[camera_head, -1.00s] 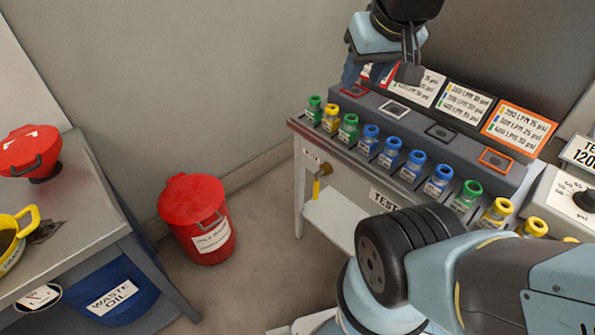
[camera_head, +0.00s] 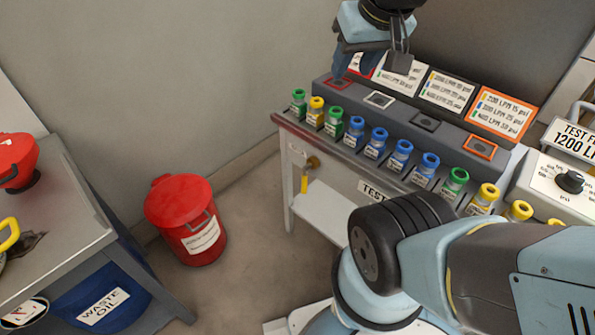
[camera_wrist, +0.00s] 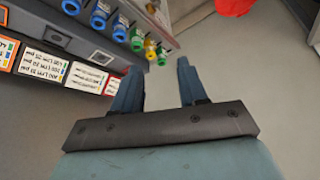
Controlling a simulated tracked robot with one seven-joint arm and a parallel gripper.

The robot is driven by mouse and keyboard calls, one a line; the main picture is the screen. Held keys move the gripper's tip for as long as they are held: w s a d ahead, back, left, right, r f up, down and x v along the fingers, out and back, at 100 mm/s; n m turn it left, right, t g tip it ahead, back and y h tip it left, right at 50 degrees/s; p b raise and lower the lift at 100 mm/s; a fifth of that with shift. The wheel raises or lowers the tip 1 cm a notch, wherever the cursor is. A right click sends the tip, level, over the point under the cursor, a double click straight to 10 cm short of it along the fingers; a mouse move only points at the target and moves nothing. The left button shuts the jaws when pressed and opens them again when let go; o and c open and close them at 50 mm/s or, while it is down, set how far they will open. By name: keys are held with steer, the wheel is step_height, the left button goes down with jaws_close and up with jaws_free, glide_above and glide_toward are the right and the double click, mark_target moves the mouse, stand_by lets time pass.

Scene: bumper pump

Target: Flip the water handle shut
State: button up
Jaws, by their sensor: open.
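The water handle (camera_head: 304,184) is a small yellow lever on a brass valve (camera_head: 313,162) at the left end of the test bench, below its top edge. The lever hangs downward. I do not make it out in the wrist view. My gripper (camera_head: 357,63) is above the back of the bench, higher than the handle and to its right, well apart from it. In the wrist view my gripper (camera_wrist: 157,85) has its two blue fingers spread, with nothing between them.
The test bench (camera_head: 335,187) carries a row of green, yellow and blue capped fittings (camera_head: 357,130) along its front, with label cards behind. A red bin (camera_head: 186,220) stands on the floor left of it.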

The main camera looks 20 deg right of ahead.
steer(key=shift+w, duration=0.4)
steer(key=shift+c, duration=1.4)
steer(key=shift+m+g+h, duration=0.3)
steer(key=shift+m+g, duration=0.4)
steer(key=shift+m, duration=0.2)
steer(key=w, duration=0.1)
steer(key=w+f, duration=0.1)
steer(key=w, duration=0.2)
steer(key=shift+w+f, duration=0.25)
steer(key=shift+w, duration=0.1)
jaws_close()
steer(key=w+a+f+m+g+h, duration=0.1)
steer(key=w+a+f+m+g, duration=0.15)
steer(key=w+f, duration=0.6)
steer(key=w+a+f+m+g+h, duration=0.1)
steer(key=w+a+f+m+h, duration=0.15)
steer(key=w+f, duration=0.55)
steer(key=w+a+f+m+h, duration=0.1)
steer(key=w+a+f, duration=0.1)
steer(key=f, duration=0.8)
steer(key=w+a+f+m+g+h, duration=0.1)
steer(key=w+a+f, duration=0.1)
steer(key=f, duration=0.9)
steer(key=w+a+f+m+g+h, duration=0.1)
steer(key=w+a+f+m, duration=0.1)
steer(key=f, duration=0.8)
steer(key=shift+w+a+f, duration=0.15)
steer(key=shift+w+a, duration=0.2)
steer(key=shift+w, duration=0.35)
